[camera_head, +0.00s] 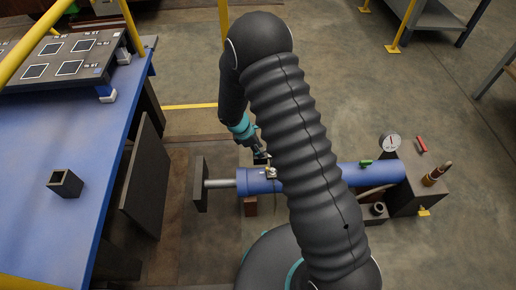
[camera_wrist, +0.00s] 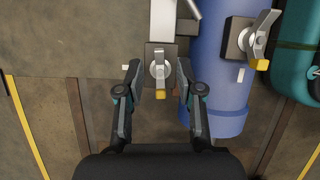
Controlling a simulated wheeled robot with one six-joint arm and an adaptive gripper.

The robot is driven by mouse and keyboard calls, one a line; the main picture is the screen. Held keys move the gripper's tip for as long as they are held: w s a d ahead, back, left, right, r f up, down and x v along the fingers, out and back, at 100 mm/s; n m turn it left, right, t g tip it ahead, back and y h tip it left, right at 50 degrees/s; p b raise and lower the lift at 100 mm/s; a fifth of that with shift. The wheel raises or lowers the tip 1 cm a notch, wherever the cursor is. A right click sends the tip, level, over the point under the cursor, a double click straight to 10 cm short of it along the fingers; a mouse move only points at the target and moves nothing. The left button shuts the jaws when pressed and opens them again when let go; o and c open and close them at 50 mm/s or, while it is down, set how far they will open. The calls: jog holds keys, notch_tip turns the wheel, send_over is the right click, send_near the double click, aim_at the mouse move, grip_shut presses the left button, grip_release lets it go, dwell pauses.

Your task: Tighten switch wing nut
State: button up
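In the wrist view, a metal switch wing nut (camera_wrist: 160,70) with a yellow tip sits on a small dark square plate. My gripper (camera_wrist: 159,72) is open, with one finger on each side of it. Gaps show between the fingers and the nut. A second, similar metal lever with a yellow tip (camera_wrist: 256,42) sits on the blue cylinder (camera_wrist: 212,85), right of my gripper. In the head view, my gripper (camera_head: 262,155) is small and partly hidden, just above the left part of the blue cylinder (camera_head: 333,178). A small metal fitting (camera_head: 271,173) shows beneath it.
A blue workbench (camera_head: 45,150) with a square tube (camera_head: 66,183) stands at the left. A dark block (camera_head: 410,190) with a gauge (camera_head: 390,142) is at the cylinder's right end. A dark plate (camera_head: 200,185) faces its left end. Floor behind is open.

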jog(key=shift+c, duration=0.2)
grip_shut()
jog(key=m+g, duration=0.1)
jog(key=m, duration=0.3)
jog(key=shift+w+m+g, duration=0.15)
jog(key=shift+m+g, duration=0.15)
jog(key=shift+g, duration=0.1)
jog(key=m+g+y+b, duration=0.1)
jog(key=m, duration=0.3)
jog(key=shift+d+m, duration=0.1)
jog(key=shift+m, duration=0.2)
jog(key=m, duration=0.2)
jog(key=m+g+y, duration=0.1)
jog(key=m, duration=0.1)
jog(key=shift+w+m+g+y+b, duration=0.1)
jog(key=shift+m+g+y+b, duration=0.2)
jog(key=shift+b, duration=0.05)
jog(key=m+y, duration=0.1)
jog(key=m, duration=0.1)
jog(key=m+y, duration=0.1)
jog(key=m, duration=0.2)
jog(key=shift+d+g, duration=0.15)
jog(key=shift+g, duration=0.15)
